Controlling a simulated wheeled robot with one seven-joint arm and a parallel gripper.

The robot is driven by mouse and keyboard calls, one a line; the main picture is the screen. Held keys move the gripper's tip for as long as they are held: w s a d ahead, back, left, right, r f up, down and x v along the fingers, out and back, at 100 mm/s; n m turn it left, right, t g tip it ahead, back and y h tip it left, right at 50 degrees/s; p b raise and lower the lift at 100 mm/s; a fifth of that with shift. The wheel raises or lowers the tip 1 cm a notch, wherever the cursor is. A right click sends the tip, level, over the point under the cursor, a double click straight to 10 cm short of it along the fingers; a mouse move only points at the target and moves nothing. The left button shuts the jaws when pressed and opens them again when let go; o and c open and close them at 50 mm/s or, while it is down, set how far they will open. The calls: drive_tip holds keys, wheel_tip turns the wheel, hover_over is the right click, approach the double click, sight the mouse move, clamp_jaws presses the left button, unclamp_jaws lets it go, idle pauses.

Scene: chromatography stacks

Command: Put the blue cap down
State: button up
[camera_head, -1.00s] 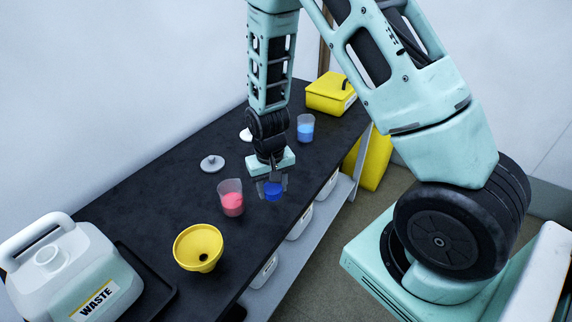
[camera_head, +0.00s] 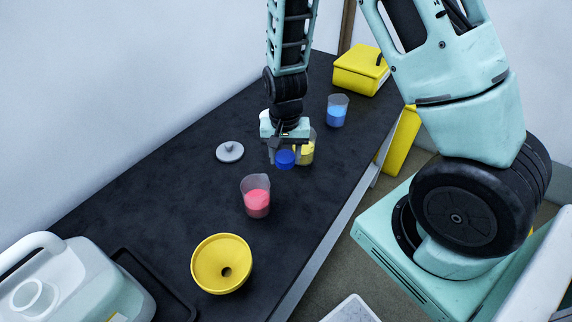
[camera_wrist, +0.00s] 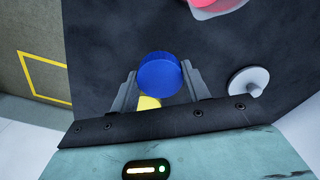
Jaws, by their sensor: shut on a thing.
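The blue cap (camera_head: 285,159) is round with a ridged side. My gripper (camera_head: 284,154) is shut on it, one finger on each side, and points down over the black bench (camera_head: 180,192). The wrist view shows the cap (camera_wrist: 160,75) between the fingertips of my gripper (camera_wrist: 158,82). The cap seems to be held above the bench top; the exact gap cannot be told. A beaker with yellow contents (camera_head: 307,149) stands close behind and to the right of it, partly hidden by my gripper.
A pink-red beaker (camera_head: 257,203) stands nearer the camera. A grey knobbed lid (camera_head: 230,152) lies to the left. A blue beaker (camera_head: 336,115) and yellow box (camera_head: 358,75) stand farther back. The left bench is clear.

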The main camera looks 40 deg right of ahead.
sight(285, 183)
wheel_tip(285, 183, down, 7)
drive_tip(key=shift+f, duration=0.1)
idle(0.3)
drive_tip(key=shift+f, duration=0.1)
drive_tip(key=shift+f, duration=0.35)
drive_tip(key=shift+s+f+b, duration=0.1)
drive_tip(key=shift+f+b, duration=0.05)
drive_tip(key=shift+b, duration=0.15)
